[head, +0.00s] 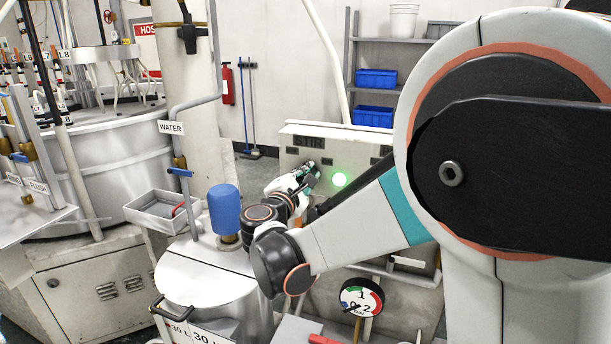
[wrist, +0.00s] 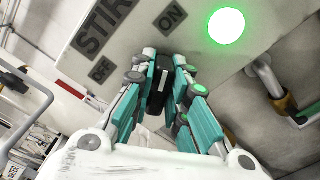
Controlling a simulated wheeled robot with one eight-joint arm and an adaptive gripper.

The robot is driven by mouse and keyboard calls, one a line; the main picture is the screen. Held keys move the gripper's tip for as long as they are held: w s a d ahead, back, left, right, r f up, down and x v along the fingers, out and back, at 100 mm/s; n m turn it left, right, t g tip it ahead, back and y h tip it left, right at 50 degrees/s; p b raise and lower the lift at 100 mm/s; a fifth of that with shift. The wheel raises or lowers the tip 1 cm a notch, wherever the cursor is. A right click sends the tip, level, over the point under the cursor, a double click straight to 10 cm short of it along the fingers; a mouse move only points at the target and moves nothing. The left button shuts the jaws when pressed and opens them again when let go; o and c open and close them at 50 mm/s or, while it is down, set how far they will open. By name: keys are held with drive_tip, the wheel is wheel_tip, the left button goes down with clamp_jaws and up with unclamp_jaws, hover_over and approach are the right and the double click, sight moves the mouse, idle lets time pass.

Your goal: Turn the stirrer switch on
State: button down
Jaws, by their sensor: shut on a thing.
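The stirrer switch (wrist: 160,88) is a dark knob on the pale panel, between the OFF label (wrist: 101,70) and the ON label (wrist: 170,18) in the wrist view. My gripper (wrist: 163,72) is shut on it, with a teal-and-grey finger on each side. The fingers hide much of the knob, so its exact pointing is hard to tell. The round lamp (wrist: 226,26) beside it glows green. In the head view my gripper (head: 307,174) is at the panel (head: 355,149), just left of the lit green lamp (head: 339,180); the knob is mostly hidden there.
A blue-capped motor (head: 224,210) stands on a steel vessel (head: 205,278) left of my arm. A grey tray (head: 152,211) sits further left. A round gauge (head: 361,298) is below the panel. A pipe with a brass fitting (wrist: 285,103) is right of my gripper.

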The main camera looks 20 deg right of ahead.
drive_tip(key=shift+f, duration=0.1)
idle(0.4)
drive_tip(key=c, duration=1.6)
unclamp_jaws()
drive_tip(key=shift+o, duration=0.2)
